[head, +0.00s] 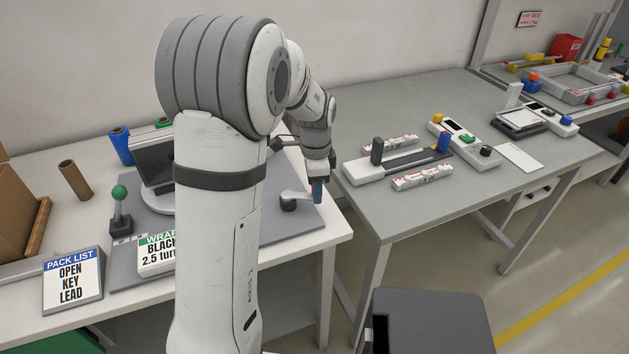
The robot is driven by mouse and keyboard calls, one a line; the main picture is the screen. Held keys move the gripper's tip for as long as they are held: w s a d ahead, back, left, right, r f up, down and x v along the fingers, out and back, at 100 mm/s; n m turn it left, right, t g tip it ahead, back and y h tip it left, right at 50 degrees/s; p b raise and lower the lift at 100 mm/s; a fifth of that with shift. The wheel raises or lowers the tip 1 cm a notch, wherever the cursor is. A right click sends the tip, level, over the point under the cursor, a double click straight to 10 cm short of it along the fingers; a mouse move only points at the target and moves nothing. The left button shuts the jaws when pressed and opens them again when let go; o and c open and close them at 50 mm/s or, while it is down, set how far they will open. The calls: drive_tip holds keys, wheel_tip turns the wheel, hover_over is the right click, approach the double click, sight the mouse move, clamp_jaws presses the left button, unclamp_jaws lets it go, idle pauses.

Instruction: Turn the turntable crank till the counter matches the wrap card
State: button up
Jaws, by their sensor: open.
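The crank (290,201) sits at the right end of a grey base plate on the left table, with a dark hub and a pale arm pointing right. The turntable (160,204) carries a dark box-like item (152,165), partly hidden by my arm. I cannot make out a counter.
A green-knobbed lever (120,208) stands left of the turntable. A pack list card (72,281) reads "OPEN KEY LEAD". Film rolls (121,146) stand behind. The grey table (430,102) to the right holds several devices.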

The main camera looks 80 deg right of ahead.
wheel_tip(320, 180, up, 8)
drive_tip(key=shift+f, duration=0.1)
idle(0.4)
idle(0.5)
